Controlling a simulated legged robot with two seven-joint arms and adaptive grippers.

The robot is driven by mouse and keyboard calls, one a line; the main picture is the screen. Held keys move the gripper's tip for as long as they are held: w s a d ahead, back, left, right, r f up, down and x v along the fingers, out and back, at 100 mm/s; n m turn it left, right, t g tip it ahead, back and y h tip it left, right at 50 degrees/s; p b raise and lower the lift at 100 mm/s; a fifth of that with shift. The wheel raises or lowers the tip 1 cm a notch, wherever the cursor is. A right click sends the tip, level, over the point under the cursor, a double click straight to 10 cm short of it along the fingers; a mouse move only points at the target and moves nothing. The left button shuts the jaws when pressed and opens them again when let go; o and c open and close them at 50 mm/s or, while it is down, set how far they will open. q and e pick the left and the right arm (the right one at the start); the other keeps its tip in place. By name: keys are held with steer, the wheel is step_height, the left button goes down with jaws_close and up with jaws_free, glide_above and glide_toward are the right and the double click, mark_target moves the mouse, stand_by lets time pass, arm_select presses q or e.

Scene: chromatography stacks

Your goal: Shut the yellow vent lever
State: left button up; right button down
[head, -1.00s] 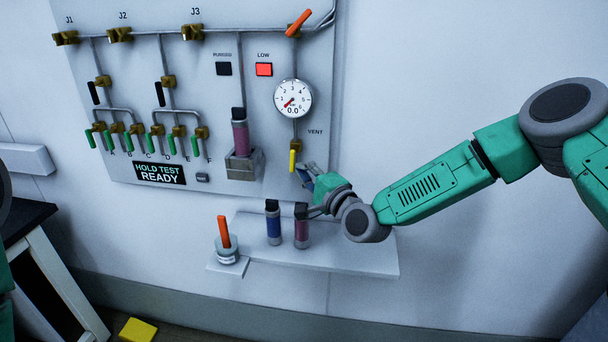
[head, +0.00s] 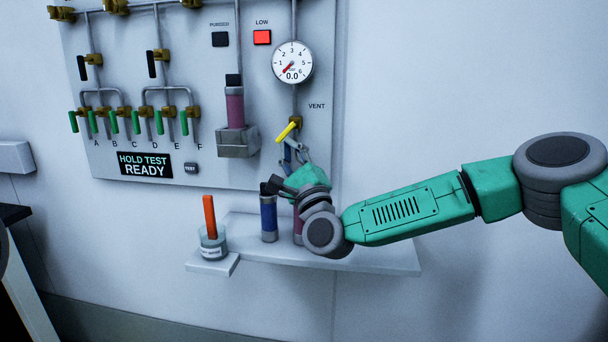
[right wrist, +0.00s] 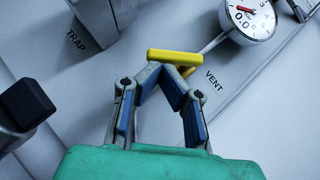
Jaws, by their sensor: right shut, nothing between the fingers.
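The yellow vent lever (head: 287,132) sits below the gauge, beside the VENT label. It is tilted, its free end pointing down and to the left from its brass valve (head: 296,121). In the right wrist view the lever (right wrist: 175,57) lies across just beyond my fingertips. My right gripper (head: 290,145) is shut and empty, its fingertips just under the lever and at or very near it. In the right wrist view the tips of my right gripper (right wrist: 163,66) meet at the lever; I cannot tell if they touch it. My left gripper is not in view.
The gauge (head: 292,62) above reads 0.0, with a red LOW light (head: 262,37). A grey holder (head: 238,144) with a purple cartridge stands left of the lever. Below, a shelf (head: 370,258) holds a blue cartridge (head: 268,216), another partly hidden cartridge and a jar (head: 212,243) with an orange-handled item.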

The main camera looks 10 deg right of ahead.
arm_select(q)
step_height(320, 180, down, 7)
steer(key=b, duration=0.5)
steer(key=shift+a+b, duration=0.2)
steer(key=shift+b, duration=0.2)
arm_select(e)
steer(key=m+h, duration=0.1)
steer(key=a+m+t+h, duration=0.1)
steer(key=m, duration=0.1)
steer(key=w+a+r+m+h, duration=0.1)
steer(key=shift+a+m+t+h, duration=0.15)
steer(key=shift+m+t+h, duration=0.25)
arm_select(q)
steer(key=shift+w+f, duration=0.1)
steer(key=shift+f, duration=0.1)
arm_select(e)
steer(key=shift+r, duration=0.1)
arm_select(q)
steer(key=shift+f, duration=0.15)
arm_select(e)
steer(key=shift+a+r, duration=0.2)
steer(key=shift+a, duration=0.1)
steer(key=v, duration=1.2)
steer(key=shift+w+d+f, duration=0.1)
